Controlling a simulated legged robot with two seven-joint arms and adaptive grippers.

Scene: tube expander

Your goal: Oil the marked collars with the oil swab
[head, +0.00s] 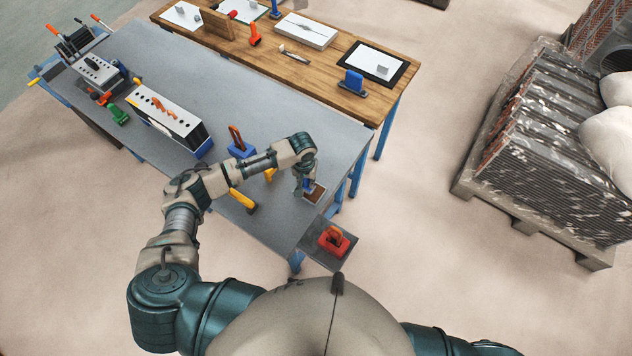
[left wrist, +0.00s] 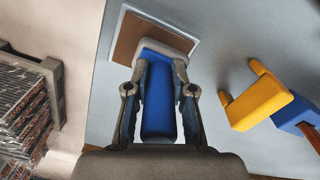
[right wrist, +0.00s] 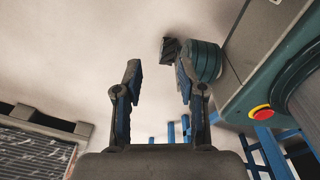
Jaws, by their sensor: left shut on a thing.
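My left gripper (head: 306,188) is over the near right end of the grey bench. In the left wrist view its two fingers (left wrist: 158,95) are shut on the blue handle of the oil swab (left wrist: 158,105). The swab's pale head is at or just above a shallow tray (left wrist: 187,43) with a brown inside; contact cannot be told. The tray also shows in the head view (head: 318,192). My right gripper (right wrist: 158,80) is open and empty, away from the bench. A white block with a row of dark holes and orange-red marks (head: 165,110) stands on the bench; single collars cannot be made out.
A yellow bracket (left wrist: 258,100) and a blue block with a brown loop (head: 240,147) stand left of the gripper. A red tool (head: 334,241) sits on a side shelf. Behind is a wooden table (head: 320,65); a loaded pallet (head: 550,140) is at right.

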